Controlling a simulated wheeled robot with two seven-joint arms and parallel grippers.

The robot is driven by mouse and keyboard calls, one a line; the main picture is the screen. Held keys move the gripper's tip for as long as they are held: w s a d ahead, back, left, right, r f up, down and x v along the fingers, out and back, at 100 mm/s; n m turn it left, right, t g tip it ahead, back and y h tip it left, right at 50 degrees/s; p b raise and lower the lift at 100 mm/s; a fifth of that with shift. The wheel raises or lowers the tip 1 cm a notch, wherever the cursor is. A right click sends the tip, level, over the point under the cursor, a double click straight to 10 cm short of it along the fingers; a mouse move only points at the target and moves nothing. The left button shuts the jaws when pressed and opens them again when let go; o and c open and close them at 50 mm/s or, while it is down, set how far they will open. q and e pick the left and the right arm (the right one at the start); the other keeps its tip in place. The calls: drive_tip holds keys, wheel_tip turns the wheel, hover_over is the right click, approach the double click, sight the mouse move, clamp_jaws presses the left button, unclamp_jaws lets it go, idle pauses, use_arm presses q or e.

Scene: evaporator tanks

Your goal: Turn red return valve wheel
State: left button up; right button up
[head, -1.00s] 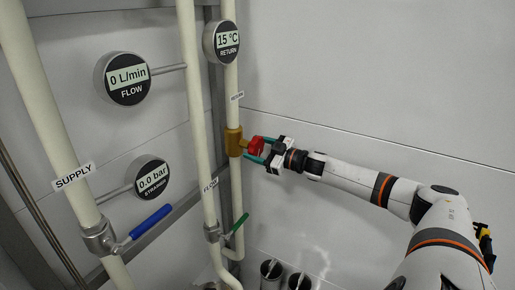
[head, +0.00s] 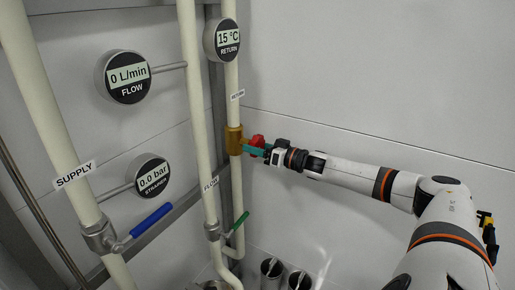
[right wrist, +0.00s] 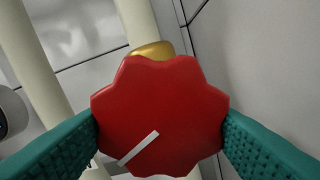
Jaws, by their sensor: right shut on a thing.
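The red return valve wheel (head: 257,141) sits on the brass valve body (head: 234,140) on the return pipe. In the right wrist view the red wheel (right wrist: 160,115) fills the middle, with a scalloped rim and a white mark pointing from its centre to the lower left. My right gripper (head: 255,148) is at the wheel. In the right wrist view its teal fingers (right wrist: 160,132) press on the left and right sides of the rim, shut on the wheel. In the head view the fingers and wrist hide part of the wheel. My left gripper is not in view.
The flow pipe (head: 196,120) runs just left of the valve. A green lever (head: 241,221) is below it, and a blue lever (head: 151,220) is on the supply pipe (head: 55,120). Two metal cups (head: 271,268) stand low. The wall on the right is bare.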

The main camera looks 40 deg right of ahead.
drive_tip(key=shift+f, duration=0.1)
idle(0.3)
drive_tip(key=o, duration=1)
drive_tip(key=shift+c, duration=0.2)
drive_tip(key=shift+s, duration=0.1)
drive_tip(key=b+v, duration=0.1)
drive_tip(key=v, duration=1.1)
